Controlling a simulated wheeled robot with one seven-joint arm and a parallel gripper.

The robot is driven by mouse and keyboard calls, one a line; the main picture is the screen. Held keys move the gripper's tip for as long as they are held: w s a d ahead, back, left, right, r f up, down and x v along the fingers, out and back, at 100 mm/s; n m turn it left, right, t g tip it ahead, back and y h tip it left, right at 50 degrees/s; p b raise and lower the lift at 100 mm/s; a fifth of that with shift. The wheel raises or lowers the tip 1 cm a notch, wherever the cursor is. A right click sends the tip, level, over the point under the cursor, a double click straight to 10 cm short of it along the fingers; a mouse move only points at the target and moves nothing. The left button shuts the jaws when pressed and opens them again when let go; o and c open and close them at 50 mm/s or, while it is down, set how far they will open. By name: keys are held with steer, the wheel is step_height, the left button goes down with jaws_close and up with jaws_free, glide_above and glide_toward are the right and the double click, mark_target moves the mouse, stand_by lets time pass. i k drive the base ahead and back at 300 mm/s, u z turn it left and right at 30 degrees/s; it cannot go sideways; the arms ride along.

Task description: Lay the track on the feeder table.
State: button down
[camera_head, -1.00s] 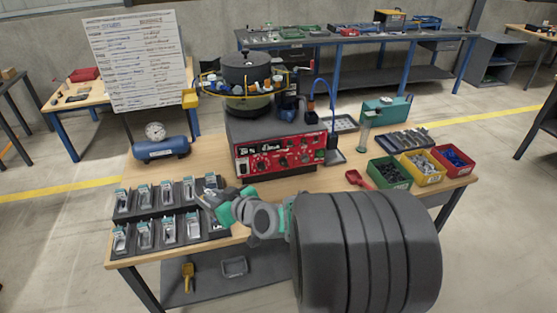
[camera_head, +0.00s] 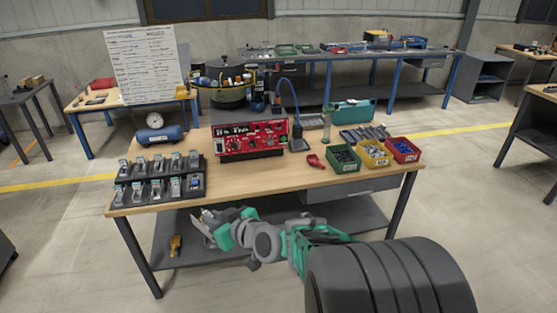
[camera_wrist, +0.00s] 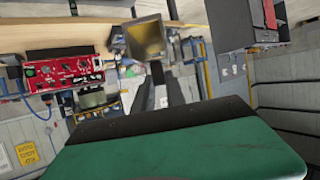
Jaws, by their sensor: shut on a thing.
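My gripper (camera_head: 212,220) is in front of the wooden table's near edge, below the left-hand rack, and is shut on a small grey piece (camera_head: 199,231), apparently the track. In the wrist view a hollow, grey-rimmed piece with a yellowish inside (camera_wrist: 148,42) shows beyond the dark fingers (camera_wrist: 165,88); I take it to be the held piece. The feeder bowl (camera_head: 225,94), ringed by a yellow rail, stands behind the red control panel (camera_head: 250,139), which also shows in the wrist view (camera_wrist: 66,72). I cannot tell the feeder table's free surface.
A black rack (camera_head: 158,198) with several grey pieces in two rows lies on the wooden table (camera_head: 265,182) at left. Green (camera_head: 343,158), yellow (camera_head: 374,154) and red (camera_head: 403,150) bins stand at right. A red scoop (camera_head: 314,160) lies beside them. The middle front is clear.

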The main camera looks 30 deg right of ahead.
mark_target(259, 176)
steer(key=u, duration=0.65)
steer(key=i, duration=0.5)
steer(key=u, duration=0.9)
steer(key=i, duration=1.5)
steer(key=z, duration=1.3)
steer(key=i, duration=0.55)
steer(key=z, duration=0.55)
